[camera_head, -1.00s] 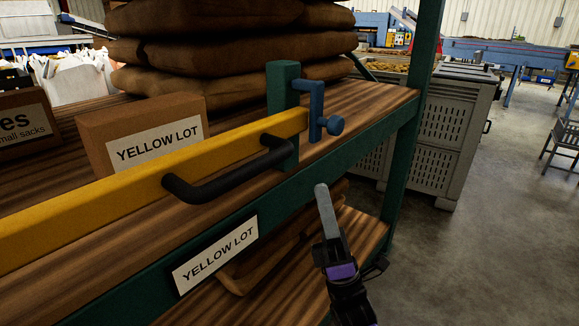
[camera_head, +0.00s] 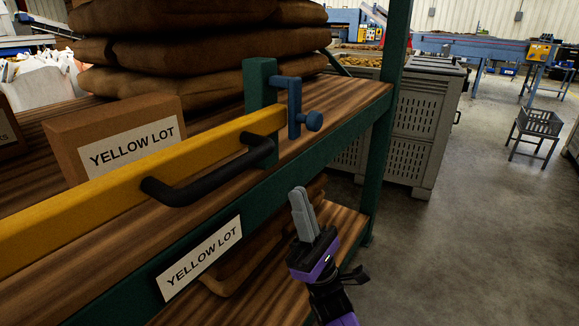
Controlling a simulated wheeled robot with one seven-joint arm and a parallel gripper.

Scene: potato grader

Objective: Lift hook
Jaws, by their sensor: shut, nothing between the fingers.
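The blue hook (camera_head: 294,108) with a round knob (camera_head: 314,121) sits at the right end of a yellow bar (camera_head: 120,180), against a green post (camera_head: 260,90). The bar lies along the front of the wooden shelf and carries a black handle (camera_head: 205,184). My gripper (camera_head: 302,208) is below the hook, in front of the shelf's green front edge, with its grey fingers pointing up. The fingers are together and empty, apart from the hook and handle.
Brown sacks (camera_head: 190,45) are stacked on the shelf behind a box labelled YELLOW LOT (camera_head: 115,135). A green rack upright (camera_head: 387,130) stands right of the hook. A grey slatted crate (camera_head: 420,130) is behind it.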

